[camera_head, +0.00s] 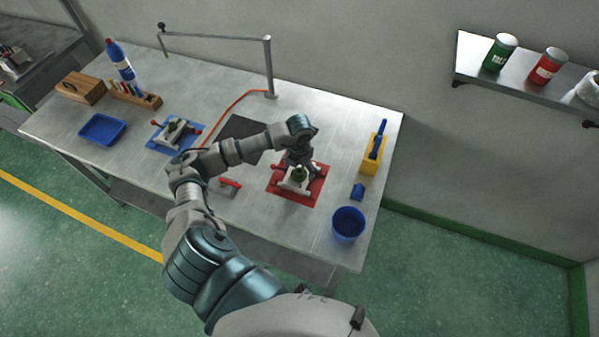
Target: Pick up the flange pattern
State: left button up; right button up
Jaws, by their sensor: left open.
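A small olive-green piece (299,173), which may be the flange pattern, sits in a pale fixture (294,186) on a red mat (312,196). A similar green piece (174,127) sits in another pale fixture with red handles (172,138) on a blue mat (160,149); I cannot tell which is the flange pattern. My left gripper (299,165) is open, pointing down directly over the fixture on the red mat. It partly hides the green piece, and I cannot tell whether they touch. My right gripper is out of view.
A blue cup (348,224), a small blue block (357,191) and a yellow holder (373,158) stand to the right. A dark mat (238,137) lies behind my arm. A blue tray (102,129), wooden boxes and a bottle (121,63) are left. A metal boom stands behind.

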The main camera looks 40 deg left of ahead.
pick_arm(q)
jog(key=shift+a+f, duration=0.2)
jog(key=shift+f, duration=0.25)
jog(key=shift+d, duration=0.1)
jog(key=c, duration=1)
jog(key=shift+d, duration=0.1)
jog(key=shift+c, duration=0.3)
jog(key=shift+r, duration=0.15)
